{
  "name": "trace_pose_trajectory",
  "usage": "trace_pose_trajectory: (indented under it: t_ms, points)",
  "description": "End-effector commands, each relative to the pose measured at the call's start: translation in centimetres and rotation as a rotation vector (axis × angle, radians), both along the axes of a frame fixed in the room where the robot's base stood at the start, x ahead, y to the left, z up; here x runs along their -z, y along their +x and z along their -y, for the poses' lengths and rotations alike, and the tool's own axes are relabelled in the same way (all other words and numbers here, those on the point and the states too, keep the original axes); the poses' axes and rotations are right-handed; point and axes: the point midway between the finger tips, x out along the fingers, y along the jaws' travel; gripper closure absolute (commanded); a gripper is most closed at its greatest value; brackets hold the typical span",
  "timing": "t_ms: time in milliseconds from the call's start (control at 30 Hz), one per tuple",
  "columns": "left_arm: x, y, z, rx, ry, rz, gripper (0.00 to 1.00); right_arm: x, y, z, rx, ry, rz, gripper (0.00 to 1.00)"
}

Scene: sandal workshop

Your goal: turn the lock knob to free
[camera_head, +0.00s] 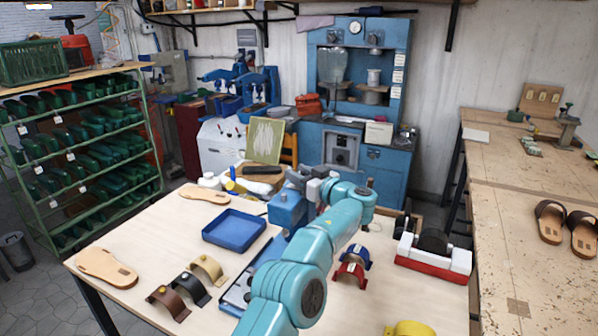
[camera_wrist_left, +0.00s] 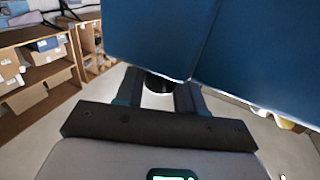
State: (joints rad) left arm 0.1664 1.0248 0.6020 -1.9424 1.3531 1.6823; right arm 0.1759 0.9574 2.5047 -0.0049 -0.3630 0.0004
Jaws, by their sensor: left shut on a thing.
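The blue machine (camera_head: 287,212) stands on the pale worktable, partly hidden behind my left arm. Its blue body (camera_wrist_left: 150,35) fills the top of the left wrist view. My left gripper (camera_head: 306,184) is at the upper right of the machine. In the left wrist view its two fingers (camera_wrist_left: 158,92) are shut on a dark round knob (camera_wrist_left: 157,83) under the blue body. Most of the knob is hidden, and I cannot tell which way it is turned. My right gripper is in neither view.
A blue tray (camera_head: 234,230), sandal soles (camera_head: 107,268) and several curved straps (camera_head: 208,270) lie on the worktable (camera_head: 150,240). A red and white holder (camera_head: 432,262) with black rolls stands to the right. Bare tabletop shows at the front left.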

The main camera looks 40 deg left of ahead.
Motion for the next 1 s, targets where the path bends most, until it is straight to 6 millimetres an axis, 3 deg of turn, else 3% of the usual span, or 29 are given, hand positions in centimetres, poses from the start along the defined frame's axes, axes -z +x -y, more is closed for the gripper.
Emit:
trace_pose_trajectory:
  t_ms: [167,200,233,500,633,767,1000]
  points:
    - [-0.2,0.0,0.0,0.001,0.003,0.003,0.93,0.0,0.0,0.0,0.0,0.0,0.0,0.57]
    - [-0.2,0.0,0.0,0.001,0.003,0.003,0.49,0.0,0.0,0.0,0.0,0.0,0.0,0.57]
    - [-0.2,0.0,0.0,0.001,0.002,0.003,0.43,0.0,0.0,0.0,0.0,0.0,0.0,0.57]
    - [0.0,0.0,0.0,0.001,0.001,0.001,0.43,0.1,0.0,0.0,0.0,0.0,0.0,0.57]
    - [0.3,0.0,1.0,0.003,0.0,0.001,0.43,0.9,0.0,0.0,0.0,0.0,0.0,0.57]
    - [0.5,-0.2,3.6,0.006,0.001,0.002,0.43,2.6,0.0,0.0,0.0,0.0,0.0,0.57]
    - [0.4,-0.8,10.1,0.006,0.001,0.003,0.43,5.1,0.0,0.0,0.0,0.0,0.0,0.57]
